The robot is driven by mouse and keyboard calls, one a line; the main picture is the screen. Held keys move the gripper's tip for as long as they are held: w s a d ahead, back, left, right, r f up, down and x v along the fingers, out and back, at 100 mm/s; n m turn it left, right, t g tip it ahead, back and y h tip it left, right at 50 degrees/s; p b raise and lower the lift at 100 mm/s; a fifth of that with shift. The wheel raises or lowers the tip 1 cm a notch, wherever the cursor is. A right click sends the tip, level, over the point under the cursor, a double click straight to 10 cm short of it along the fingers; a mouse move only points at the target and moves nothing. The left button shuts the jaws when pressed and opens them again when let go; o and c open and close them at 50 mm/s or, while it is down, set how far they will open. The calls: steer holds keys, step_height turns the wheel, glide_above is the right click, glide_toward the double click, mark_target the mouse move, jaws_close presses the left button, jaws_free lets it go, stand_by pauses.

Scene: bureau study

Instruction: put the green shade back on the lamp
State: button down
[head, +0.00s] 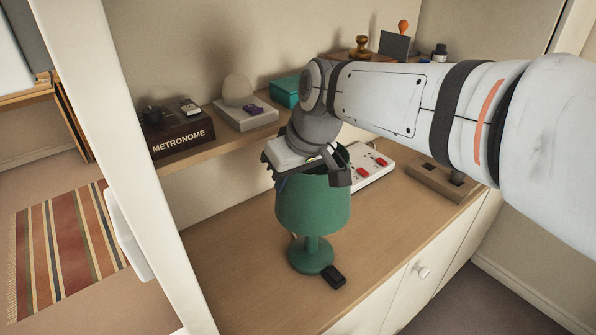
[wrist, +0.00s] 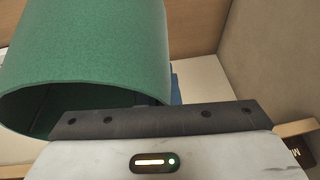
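The green shade (head: 312,207) is over the green lamp (head: 312,256), which stands on the wooden desk top. The lamp's stem and round foot show below the shade, which looks about upright. I cannot tell if the shade rests on the lamp. My gripper (head: 310,172) is at the shade's top rim, with dark parts at its left and right. In the wrist view the shade (wrist: 85,55) fills the upper left, its open end facing the camera, against or just beyond my dark gripper bar. My fingertips are hidden, so I cannot see whether they hold the rim.
A small black box (head: 334,275) lies beside the lamp foot. A white power strip (head: 372,168) with red switches is behind the lamp.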

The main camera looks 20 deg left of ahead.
steer(key=shift+f+b, duration=0.45)
steer(key=shift+f, duration=0.2)
steer(key=c, duration=1.6)
jaws_free()
steer(key=shift+r+p, duration=2.6)
steer(key=shift+r, duration=1)
steer(key=shift+f, duration=0.1)
